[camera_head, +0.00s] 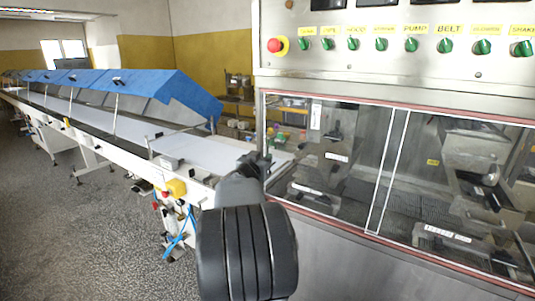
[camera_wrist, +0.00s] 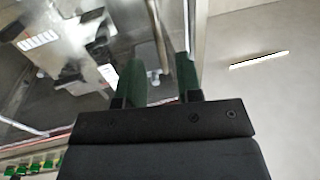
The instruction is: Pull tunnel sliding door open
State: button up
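The tunnel sliding door (camera_head: 345,165) is a clear glass panel with pale vertical edge strips on the front of the steel machine, and dark machinery shows behind it. My gripper (camera_head: 262,161) is at the left end of the glass front, close to the upright frame edge; the dark arm hides part of this area. In the wrist view, my gripper (camera_wrist: 160,75) has its two green fingers apart, with a gap between them. A pale upright edge (camera_wrist: 192,30) runs behind the right finger. I cannot tell whether either finger touches the door.
A control panel (camera_head: 400,40) with a red button and several green knobs is above the glass. A long white conveyor (camera_head: 205,150) with blue covers (camera_head: 150,85) runs off to the left. The grey floor (camera_head: 85,220) at the left front is open.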

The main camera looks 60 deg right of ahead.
jog(key=shift+w+d, duration=0.25)
jog(key=shift+d, duration=1)
jog(key=shift+w+d, duration=0.25)
jog(key=shift+d, duration=0.95)
jog(key=shift+c, duration=0.5)
grip_shut()
